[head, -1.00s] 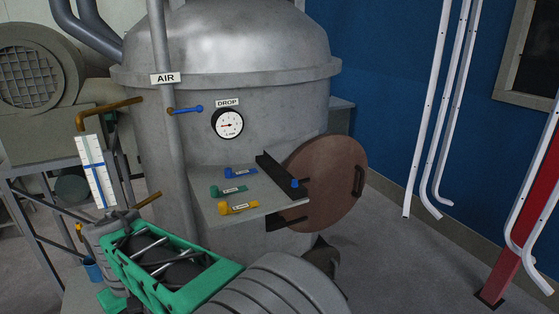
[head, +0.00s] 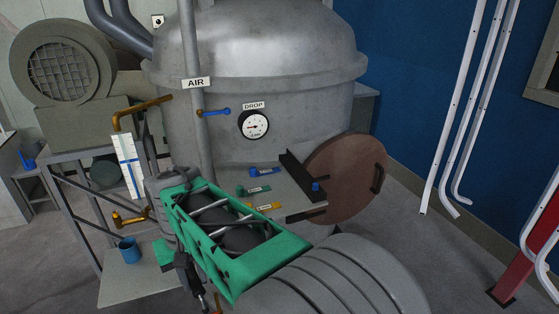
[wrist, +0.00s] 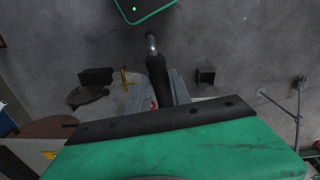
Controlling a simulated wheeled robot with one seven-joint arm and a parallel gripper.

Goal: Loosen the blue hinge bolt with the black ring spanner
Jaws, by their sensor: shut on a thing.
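The blue hinge bolt (head: 315,187) stands on the black bar (head: 300,172) beside the open round brown door (head: 345,178) of the grey vessel. In the wrist view, my gripper (wrist: 160,94) is shut on a black handle with a grey tip, which I take for the black ring spanner (wrist: 157,72). Its ring shape cannot be made out. In the head view my gripper (head: 188,276) hangs at lower left, below my green arm link, well away from the bolt. The spanner is hard to pick out there.
A grey shelf (head: 293,205) on the vessel holds blue (head: 264,171), green (head: 254,189) and yellow (head: 263,207) tagged pieces. A pressure gauge (head: 255,125) and a blue-handled valve (head: 215,112) are above. A blue cup (head: 128,250) stands on a low bench at left.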

